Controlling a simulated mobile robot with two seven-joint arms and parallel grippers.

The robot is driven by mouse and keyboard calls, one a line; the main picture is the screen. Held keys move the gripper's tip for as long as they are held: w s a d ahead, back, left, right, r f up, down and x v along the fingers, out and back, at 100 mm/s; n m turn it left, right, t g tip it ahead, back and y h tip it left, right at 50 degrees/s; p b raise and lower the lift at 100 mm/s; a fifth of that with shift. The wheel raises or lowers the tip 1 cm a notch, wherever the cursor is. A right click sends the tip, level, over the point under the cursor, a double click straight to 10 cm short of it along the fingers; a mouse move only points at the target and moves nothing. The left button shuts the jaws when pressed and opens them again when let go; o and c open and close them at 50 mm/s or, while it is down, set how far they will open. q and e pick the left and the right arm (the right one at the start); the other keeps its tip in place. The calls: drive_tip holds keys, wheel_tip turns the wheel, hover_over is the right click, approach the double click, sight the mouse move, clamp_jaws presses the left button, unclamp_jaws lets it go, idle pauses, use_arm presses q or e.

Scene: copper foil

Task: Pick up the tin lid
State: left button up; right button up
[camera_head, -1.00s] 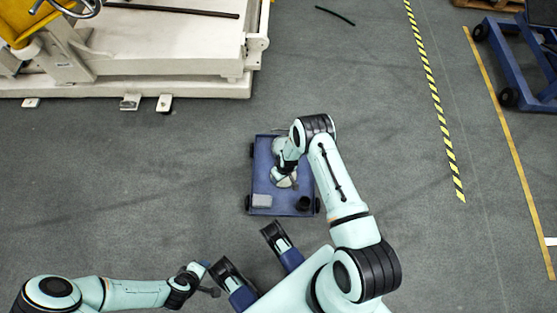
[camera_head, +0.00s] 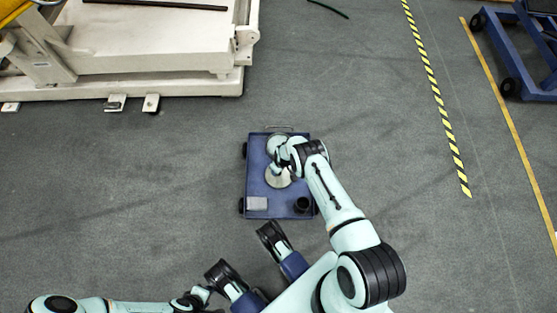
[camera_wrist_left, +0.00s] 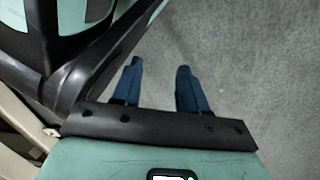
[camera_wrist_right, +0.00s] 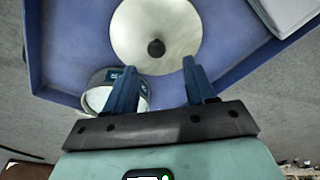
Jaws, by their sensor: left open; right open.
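The tin lid (camera_head: 278,178) is a pale round disc lying on the blue cart (camera_head: 256,180). In the right wrist view the lid (camera_wrist_right: 180,30) shows a dark central knob (camera_wrist_right: 156,47). My right gripper (camera_wrist_right: 160,66) is open and empty, its fingertips pointing toward the lid's near edge; I cannot tell the height between them. A round tin (camera_wrist_right: 98,97) with a teal label is beside the lid, partly hidden behind a finger. My left gripper (camera_wrist_left: 160,66) is open and empty over bare floor, away from the cart.
A light grey box (camera_head: 257,203) and a black cup (camera_head: 302,203) stand at the cart's near end. The cart has raised edges. A large cream machine (camera_head: 150,60) stands at the upper left. The floor around the cart is clear.

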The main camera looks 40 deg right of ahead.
sight(283, 180)
wheel_tip(283, 180, down, 5)
drive_tip(key=shift+d+r+b, duration=0.15)
drive_tip(key=shift+r+b, duration=0.05)
drive_tip(key=shift+b, duration=1)
drive_tip(key=shift+w+f, duration=0.1)
drive_tip(key=shift+f, duration=0.15)
use_arm(q)
drive_tip(key=s+f+g, duration=0.2)
drive_tip(key=s+f, duration=0.1)
drive_tip(key=s, duration=0.2)
drive_tip(key=shift+s+a, duration=0.3)
drive_tip(key=shift+a, duration=0.05)
use_arm(e)
clamp_jaws()
